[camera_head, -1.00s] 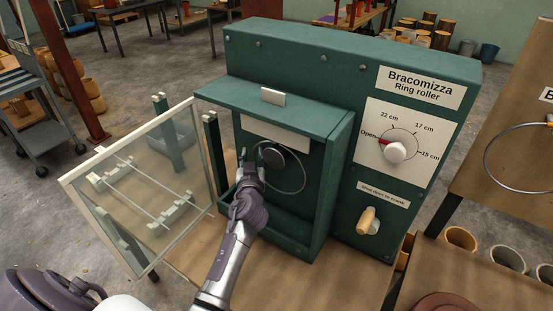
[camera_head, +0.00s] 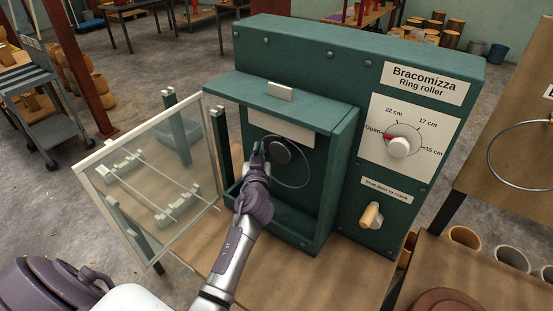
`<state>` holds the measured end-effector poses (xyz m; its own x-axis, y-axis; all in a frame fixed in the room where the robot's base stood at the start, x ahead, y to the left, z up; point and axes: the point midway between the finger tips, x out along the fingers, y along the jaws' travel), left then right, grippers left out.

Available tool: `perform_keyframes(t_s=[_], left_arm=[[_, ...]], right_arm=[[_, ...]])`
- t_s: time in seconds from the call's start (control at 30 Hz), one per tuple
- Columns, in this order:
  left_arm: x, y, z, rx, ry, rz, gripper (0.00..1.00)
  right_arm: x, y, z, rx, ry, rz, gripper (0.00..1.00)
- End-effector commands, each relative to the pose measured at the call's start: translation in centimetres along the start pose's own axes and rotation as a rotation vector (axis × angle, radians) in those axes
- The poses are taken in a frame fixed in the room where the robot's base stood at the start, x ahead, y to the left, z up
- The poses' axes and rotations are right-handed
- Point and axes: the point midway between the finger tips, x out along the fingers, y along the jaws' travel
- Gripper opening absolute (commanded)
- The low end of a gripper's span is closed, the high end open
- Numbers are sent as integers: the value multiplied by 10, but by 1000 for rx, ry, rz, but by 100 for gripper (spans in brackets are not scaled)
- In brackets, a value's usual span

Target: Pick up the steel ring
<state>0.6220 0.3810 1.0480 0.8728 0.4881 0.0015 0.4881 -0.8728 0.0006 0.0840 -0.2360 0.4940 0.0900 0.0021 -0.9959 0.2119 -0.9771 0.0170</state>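The thin steel ring (camera_head: 308,172) is inside the open green ring roller (camera_head: 345,110), around a dark round roller (camera_head: 281,151). My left gripper (camera_head: 258,151) reaches into the machine's opening at the ring's left edge. Its fingers look close together on the ring's left side; the small contact area is partly hidden by the fingers. My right gripper is not in view.
The glass door (camera_head: 150,185) stands open at the left of the opening. A dial (camera_head: 398,147) points to Open, with a crank handle (camera_head: 370,214) below it. Another large ring (camera_head: 489,158) hangs on a wooden board at the right.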

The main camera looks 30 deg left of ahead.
Motion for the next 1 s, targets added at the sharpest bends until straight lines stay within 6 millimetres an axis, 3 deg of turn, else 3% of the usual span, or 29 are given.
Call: perform_keyframes(t_s=[0.27,0.47,1.0], left_arm=[[0,0,-13,-1,1,-1,0],[0,0,-44,-1,4,1,0],[-96,-20,-98,-1,0,0,0]], right_arm=[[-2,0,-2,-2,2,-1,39],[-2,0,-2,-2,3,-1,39],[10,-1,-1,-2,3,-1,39]])
